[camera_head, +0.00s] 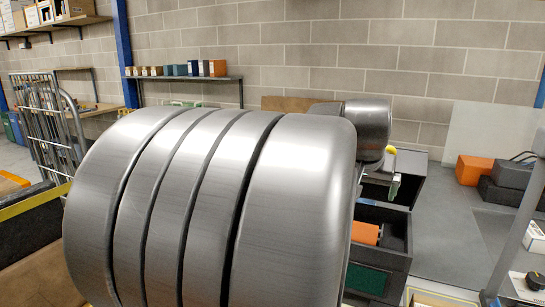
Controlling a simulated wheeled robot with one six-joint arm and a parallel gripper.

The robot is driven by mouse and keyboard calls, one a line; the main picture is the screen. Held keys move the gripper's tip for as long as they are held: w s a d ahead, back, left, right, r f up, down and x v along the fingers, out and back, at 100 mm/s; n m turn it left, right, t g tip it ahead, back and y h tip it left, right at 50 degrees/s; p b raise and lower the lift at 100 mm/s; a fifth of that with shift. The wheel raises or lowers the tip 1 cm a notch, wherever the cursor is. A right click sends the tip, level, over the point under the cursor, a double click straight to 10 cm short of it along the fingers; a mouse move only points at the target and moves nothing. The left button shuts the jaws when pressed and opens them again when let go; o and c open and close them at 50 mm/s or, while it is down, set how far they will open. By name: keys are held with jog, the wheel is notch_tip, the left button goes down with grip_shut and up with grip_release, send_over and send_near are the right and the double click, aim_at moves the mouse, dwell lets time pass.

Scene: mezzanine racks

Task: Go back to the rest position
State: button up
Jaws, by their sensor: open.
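My own arm fills the middle of the head view as a large brushed grey ribbed link. A darker rounded part of my arm shows behind its right end. My gripper cannot be made out; the arm links hide the area where it might be. A small yellow, white and pale green item (395,186) shows just right of the arm; I cannot tell what it is.
A dark open bin (378,283) with an orange item (366,233) stands right of the arm. An orange box (478,170) and dark cases (510,174) lie farther right. A wire cage trolley (46,125) stands left. A wall shelf (185,77) holds small boxes.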

jog(key=x, duration=1.2)
jog(key=shift+s+f+b, duration=0.1)
jog(key=shift+f+b, duration=0.2)
jog(key=shift+f, duration=0.25)
jog(key=shift+a+r, duration=0.1)
jog(key=shift+r, duration=0.3)
jog(key=shift+s, duration=0.1)
